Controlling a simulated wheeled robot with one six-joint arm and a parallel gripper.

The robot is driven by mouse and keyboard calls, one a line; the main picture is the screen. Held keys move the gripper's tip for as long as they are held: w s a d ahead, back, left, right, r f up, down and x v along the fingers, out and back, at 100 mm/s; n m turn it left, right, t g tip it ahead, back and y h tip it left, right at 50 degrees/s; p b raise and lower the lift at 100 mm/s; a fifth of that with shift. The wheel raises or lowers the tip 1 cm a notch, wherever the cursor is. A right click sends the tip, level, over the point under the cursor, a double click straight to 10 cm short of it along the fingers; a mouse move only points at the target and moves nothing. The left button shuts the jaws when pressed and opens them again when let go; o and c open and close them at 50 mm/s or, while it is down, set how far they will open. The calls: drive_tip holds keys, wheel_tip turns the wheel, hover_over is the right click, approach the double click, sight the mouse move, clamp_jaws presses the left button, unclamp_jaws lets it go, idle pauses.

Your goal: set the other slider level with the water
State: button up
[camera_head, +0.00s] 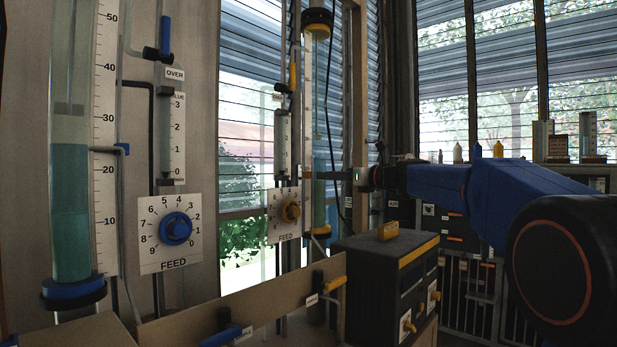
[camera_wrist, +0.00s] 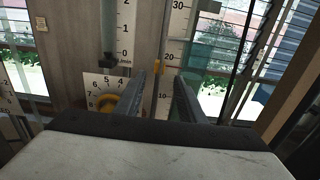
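My gripper (camera_head: 350,176) reaches in from the right beside this column. In the wrist view my gripper (camera_wrist: 167,75) has its two fingers apart, with the scale (camera_wrist: 179,25) showing between and beyond them. A small yellow pointer (camera_wrist: 157,63) shows near 20 at the left fingertip; contact cannot be told.
Feed dials, blue (camera_head: 176,228) and yellow (camera_head: 290,210), sit beside the columns. A black box (camera_head: 385,280) with a yellow handle stands below my arm. A low beige panel (camera_head: 240,302) with valve levers runs in front. Bottles and gauges stand on a shelf behind.

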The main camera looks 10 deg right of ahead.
sight(311, 175)
drive_tip(key=shift+x, duration=3.95)
clamp_jaws()
